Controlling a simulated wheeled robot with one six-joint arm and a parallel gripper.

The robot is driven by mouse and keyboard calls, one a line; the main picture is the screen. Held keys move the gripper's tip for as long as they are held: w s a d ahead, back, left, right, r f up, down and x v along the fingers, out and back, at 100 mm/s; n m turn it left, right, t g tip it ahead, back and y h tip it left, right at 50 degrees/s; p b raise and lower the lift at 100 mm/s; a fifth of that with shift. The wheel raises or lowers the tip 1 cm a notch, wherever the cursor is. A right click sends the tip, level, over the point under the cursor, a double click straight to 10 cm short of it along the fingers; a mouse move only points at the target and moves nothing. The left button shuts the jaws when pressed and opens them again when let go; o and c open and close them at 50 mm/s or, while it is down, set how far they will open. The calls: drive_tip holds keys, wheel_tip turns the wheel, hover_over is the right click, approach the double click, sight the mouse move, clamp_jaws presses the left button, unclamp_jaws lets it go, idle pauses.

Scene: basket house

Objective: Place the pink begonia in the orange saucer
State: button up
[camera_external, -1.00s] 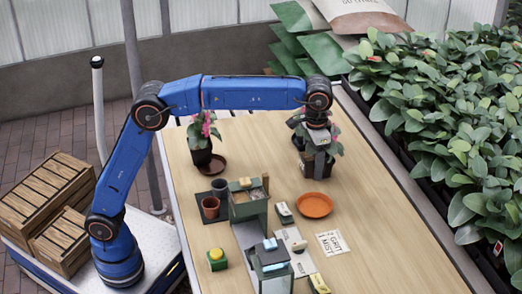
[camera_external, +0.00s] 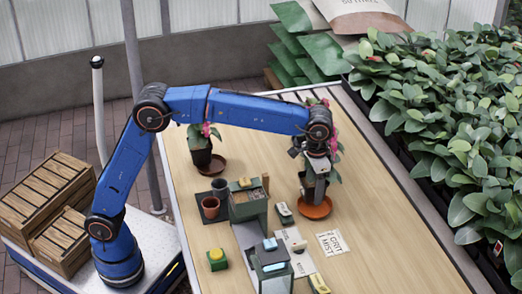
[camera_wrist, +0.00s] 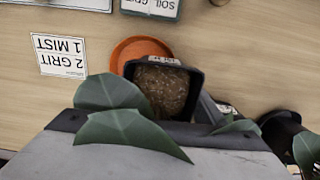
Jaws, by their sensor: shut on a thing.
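My gripper (camera_external: 317,178) points down at the right of the bench and is shut on a dark square pot. The potted plant has pink flowers (camera_external: 334,146) and green leaves, partly hidden behind my wrist. The orange saucer (camera_external: 315,211) is under it. In the wrist view the dark pot with brown soil (camera_wrist: 162,88) overlaps the orange saucer (camera_wrist: 128,50), covering its lower right part. I cannot tell whether the pot touches the saucer. Green leaves (camera_wrist: 125,130) cross the lower part of that view.
Another pink-flowered plant in a dark pot (camera_external: 201,158) stands at the back left near a brown saucer (camera_external: 212,169). The bench right of the saucer is clear.

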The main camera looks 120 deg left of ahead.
sight(314, 182)
drive_tip(key=shift+f, duration=0.35)
drive_tip(key=o, duration=1.2)
drive_tip(key=shift+o, duration=0.2)
wheel_tip(314, 182, up, 12)
drive_tip(key=shift+f, duration=0.1)
drive_tip(key=shift+r, duration=0.45)
